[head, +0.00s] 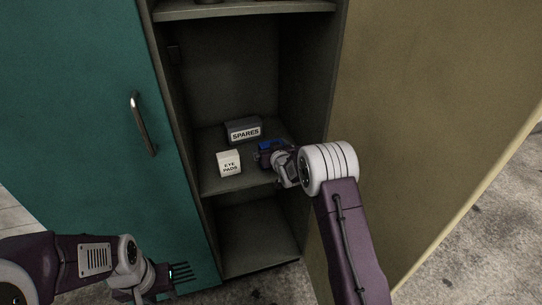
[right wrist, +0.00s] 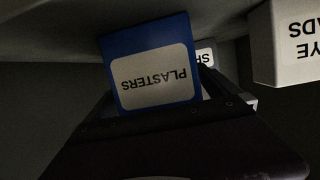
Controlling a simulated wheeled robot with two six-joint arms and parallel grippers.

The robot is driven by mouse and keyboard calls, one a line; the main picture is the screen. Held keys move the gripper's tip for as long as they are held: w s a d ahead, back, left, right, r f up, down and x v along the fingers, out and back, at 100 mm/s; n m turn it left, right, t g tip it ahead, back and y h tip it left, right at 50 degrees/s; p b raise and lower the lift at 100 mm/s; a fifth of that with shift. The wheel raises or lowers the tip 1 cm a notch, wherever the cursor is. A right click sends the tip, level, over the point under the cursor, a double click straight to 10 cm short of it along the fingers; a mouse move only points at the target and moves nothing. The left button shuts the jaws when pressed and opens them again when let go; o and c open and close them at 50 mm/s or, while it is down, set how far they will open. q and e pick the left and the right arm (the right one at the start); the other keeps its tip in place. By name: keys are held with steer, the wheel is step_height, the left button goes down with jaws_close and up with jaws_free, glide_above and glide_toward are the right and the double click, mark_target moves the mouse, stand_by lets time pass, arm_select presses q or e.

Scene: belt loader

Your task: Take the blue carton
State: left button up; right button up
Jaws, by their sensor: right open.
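The blue carton (head: 267,145) stands on the middle shelf of the open cabinet, at the right, partly hidden by my right gripper (head: 266,155). In the right wrist view the blue carton (right wrist: 152,48) shows a white label reading PLASTERS, upside down in that picture. My right gripper is open, with the carton between its fingers or just in front of them; I see no clear contact. My left gripper (head: 182,272) is low at the left, in front of the teal door and far from the carton; its jaw opening is too small to judge.
A white EYE PADS box (head: 229,163) stands left of the carton, near the shelf's front. A dark SPARES box (head: 243,131) stands behind. The cabinet's side wall is close on the right. A teal door (head: 90,120) with a handle (head: 143,123) is at left, a tan panel (head: 420,110) at right.

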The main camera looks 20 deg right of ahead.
steer(key=c, duration=1.4)
